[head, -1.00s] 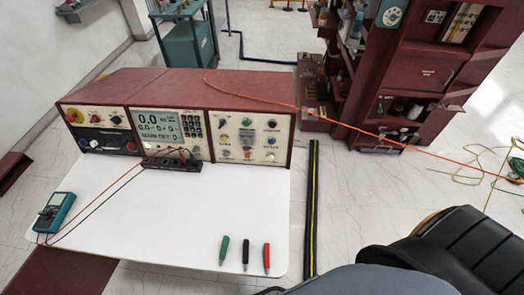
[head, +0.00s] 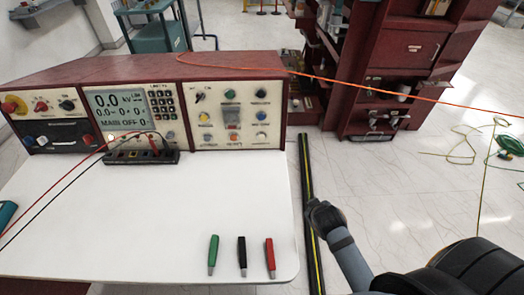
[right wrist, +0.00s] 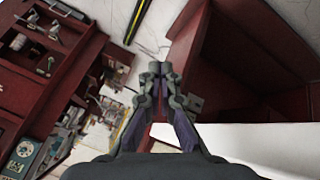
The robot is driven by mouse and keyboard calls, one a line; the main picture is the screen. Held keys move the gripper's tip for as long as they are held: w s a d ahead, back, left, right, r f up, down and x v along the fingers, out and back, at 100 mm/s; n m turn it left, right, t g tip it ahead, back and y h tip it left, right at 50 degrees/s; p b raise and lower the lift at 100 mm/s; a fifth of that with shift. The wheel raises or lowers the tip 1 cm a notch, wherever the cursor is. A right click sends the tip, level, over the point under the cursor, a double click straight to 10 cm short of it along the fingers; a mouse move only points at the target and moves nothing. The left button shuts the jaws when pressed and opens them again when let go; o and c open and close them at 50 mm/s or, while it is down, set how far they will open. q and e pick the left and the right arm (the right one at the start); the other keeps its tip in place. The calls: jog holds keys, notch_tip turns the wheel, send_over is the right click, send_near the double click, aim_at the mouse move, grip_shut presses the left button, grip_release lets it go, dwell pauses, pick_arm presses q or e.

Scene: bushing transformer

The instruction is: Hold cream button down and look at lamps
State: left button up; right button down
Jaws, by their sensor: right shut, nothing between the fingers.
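The right panel (head: 216,104) of the red console carries several coloured round controls, including green, yellow and blue ones. In its bottom row are small pale controls (head: 206,139); I cannot tell which is the cream button or which are lamps, and none looks clearly lit. My right gripper (head: 318,212) is right of the white desktop, low in the head view, apart from the panel. In the right wrist view its fingers (right wrist: 158,70) are together and empty. My left gripper is not in view.
The console's screen (head: 121,107) reads 0.0 kV and MAIN OFF. Green, black and red probes (head: 241,257) lie on the white desktop (head: 120,225). A black and yellow floor strip (head: 309,215) runs beside it. An orange cable (head: 370,85) crosses above. Red shelving (head: 405,55) stands behind.

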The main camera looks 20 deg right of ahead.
aim_at(261, 137)
jog(key=w+r+n+t+b, duration=0.1)
jog(key=w+r+n+t, duration=0.95)
jog(key=w+r, duration=0.4)
jog(key=a+n+y, duration=0.3)
jog(key=a+n, duration=0.1)
jog(key=n, duration=0.1)
jog(key=a+n+y, duration=0.4)
jog(key=n, duration=0.1)
jog(key=a+n+y, duration=0.4)
jog(key=n, duration=0.1)
jog(key=shift+s+a+f, duration=0.1)
jog(key=shift+s+f, duration=0.1)
jog(key=shift+s, duration=0.05)
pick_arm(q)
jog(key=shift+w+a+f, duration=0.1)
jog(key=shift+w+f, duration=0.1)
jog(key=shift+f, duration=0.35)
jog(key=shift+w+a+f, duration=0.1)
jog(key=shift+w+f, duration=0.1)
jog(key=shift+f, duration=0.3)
pick_arm(e)
jog(key=shift+s+a+f+n, duration=0.1)
jog(key=shift+a+f+n, duration=0.1)
jog(key=shift+n, duration=0.05)
